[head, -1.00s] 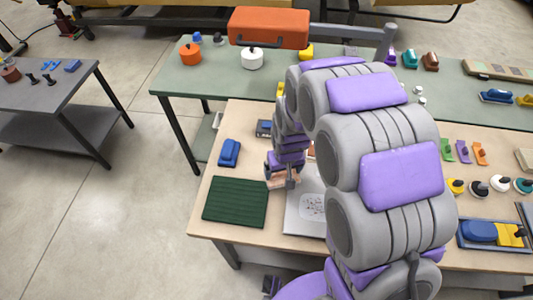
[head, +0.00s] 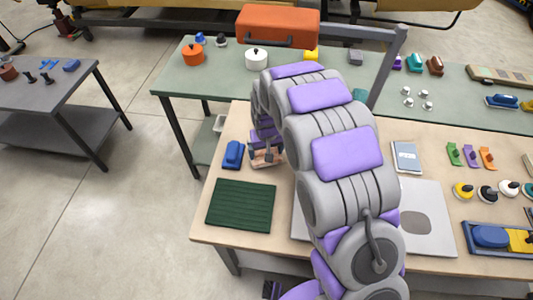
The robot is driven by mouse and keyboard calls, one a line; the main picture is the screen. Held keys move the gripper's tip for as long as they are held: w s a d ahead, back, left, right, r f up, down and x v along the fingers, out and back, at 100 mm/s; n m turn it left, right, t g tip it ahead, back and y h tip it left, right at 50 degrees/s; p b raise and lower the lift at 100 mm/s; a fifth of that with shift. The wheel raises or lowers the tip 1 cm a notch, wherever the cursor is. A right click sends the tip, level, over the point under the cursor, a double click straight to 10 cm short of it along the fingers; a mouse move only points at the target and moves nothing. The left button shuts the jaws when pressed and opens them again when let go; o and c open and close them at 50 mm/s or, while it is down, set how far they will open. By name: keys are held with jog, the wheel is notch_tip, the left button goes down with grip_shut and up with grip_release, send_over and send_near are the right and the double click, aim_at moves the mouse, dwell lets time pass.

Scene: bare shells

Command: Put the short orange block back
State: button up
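I cannot make out a short orange block for certain. My gripper (head: 266,157) hangs low over the left part of the wooden table (head: 225,228), right of the blue block (head: 233,154). A small tan-pink piece shows at its fingertips. It is too small to tell whether this is a held block or part of the gripper. My arm hides much of the table's middle, including part of the light grey panel (head: 428,218). A small orange piece (head: 488,158) lies at the right beside a purple and a green one.
A dark green ribbed mat (head: 241,205) lies at the table's front left. A blue-and-yellow tray (head: 495,238) and several round knobs (head: 487,193) are at the right.

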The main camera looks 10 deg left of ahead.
jog(key=shift+a+f, duration=0.1)
jog(key=shift+f, duration=0.65)
jog(key=shift+d+r, duration=0.1)
jog(key=shift+d, duration=0.85)
jog(key=o, duration=0.8)
jog(key=shift+a, duration=0.1)
jog(key=shift+c, duration=0.2)
jog(key=shift+a, duration=0.5)
jog(key=shift+d+r, duration=0.1)
jog(key=shift+r, duration=0.25)
notch_tip(320, 180, up, 11)
jog(key=s+p, duration=0.1)
jog(key=p, duration=0.1)
jog(key=shift+s+d, duration=0.15)
jog(key=shift+d, duration=0.25)
jog(key=shift+r, duration=0.1)
